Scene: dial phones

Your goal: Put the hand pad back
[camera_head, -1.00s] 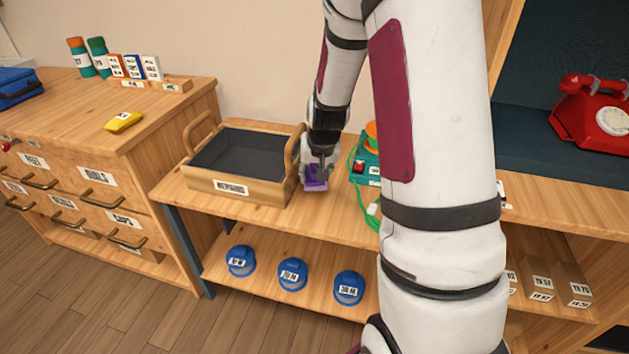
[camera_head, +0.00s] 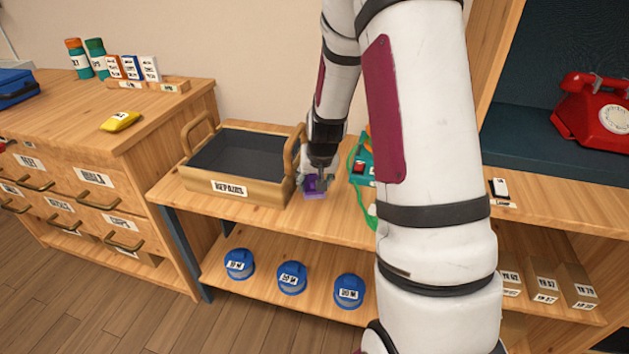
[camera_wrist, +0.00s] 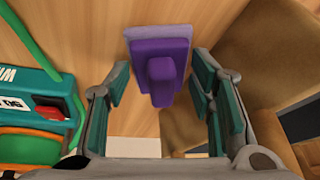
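The hand pad is a purple block with a raised grip and a paler base (camera_wrist: 160,70). In the head view the purple pad (camera_head: 313,191) is on the bench top, just right of the repairs tray (camera_head: 212,190). My gripper (camera_head: 320,180) is right over it, pointing down. In the wrist view my gripper (camera_wrist: 157,95) is open, with one finger on each side of the pad's grip and visible gaps between. The pad's underside is hidden.
A green device (camera_head: 358,170) with a red button and green cable stands close right of the pad. A lower shelf holds several blue round containers (camera_head: 291,279). A red dial phone (camera_head: 595,115) is at right. Left is a drawer cabinet (camera_head: 95,165).

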